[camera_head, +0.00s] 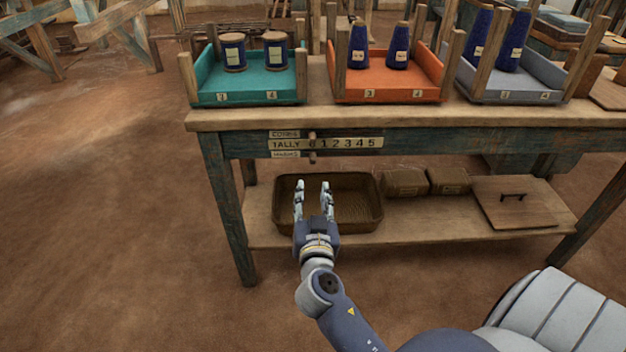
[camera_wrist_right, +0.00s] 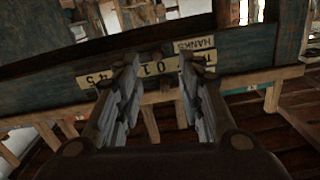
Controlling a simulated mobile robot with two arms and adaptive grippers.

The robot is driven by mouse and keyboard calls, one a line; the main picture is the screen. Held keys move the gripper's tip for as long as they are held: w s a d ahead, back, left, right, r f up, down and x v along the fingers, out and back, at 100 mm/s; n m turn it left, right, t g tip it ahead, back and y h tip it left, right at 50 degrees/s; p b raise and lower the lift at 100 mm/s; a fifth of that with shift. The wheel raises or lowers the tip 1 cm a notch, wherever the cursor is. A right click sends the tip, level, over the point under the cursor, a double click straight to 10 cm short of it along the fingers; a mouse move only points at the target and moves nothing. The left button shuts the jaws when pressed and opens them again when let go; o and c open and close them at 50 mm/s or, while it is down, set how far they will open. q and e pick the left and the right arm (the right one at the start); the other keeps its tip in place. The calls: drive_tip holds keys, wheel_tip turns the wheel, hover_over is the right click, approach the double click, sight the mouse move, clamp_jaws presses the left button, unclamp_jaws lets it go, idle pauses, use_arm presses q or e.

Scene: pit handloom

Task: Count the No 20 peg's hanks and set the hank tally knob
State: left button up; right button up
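The tally board (camera_head: 346,143) is fixed to the front edge of the table, with rows marked cones and hanks and the numbers 0 to 5. A small wooden knob (camera_head: 312,156) sits at the lower, hanks side near the 0, and a matching knob (camera_head: 312,135) sits at the upper, cones side. My right gripper (camera_head: 313,187) is open and empty, fingers pointing up just below the board. In the right wrist view the tally board (camera_wrist_right: 149,67) appears upside down between and behind the open fingers (camera_wrist_right: 157,75). No hanks or No 20 peg can be made out. My left gripper is not in view.
On the table stand a teal tray (camera_head: 211,86), an orange tray (camera_head: 390,83) and a grey tray (camera_head: 520,86), holding blue cones or spools. The lower shelf holds a brown tray (camera_head: 375,219), small boxes (camera_head: 404,184) and a handled lid (camera_head: 540,205). Floor at left is clear.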

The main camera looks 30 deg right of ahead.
sight(313, 162)
drive_tip(key=shift+m+h, duration=0.3)
drive_tip(key=x, duration=0.6)
drive_tip(key=r+x, duration=0.1)
drive_tip(key=x, duration=0.3)
drive_tip(key=shift+s+d+r, duration=0.1)
drive_tip(key=shift+w+d, duration=0.2)
drive_tip(key=shift+w, duration=0.2)
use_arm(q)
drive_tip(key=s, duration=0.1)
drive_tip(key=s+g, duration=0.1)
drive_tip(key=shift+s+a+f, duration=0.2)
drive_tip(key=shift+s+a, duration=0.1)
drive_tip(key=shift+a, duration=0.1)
use_arm(e)
clamp_jaws()
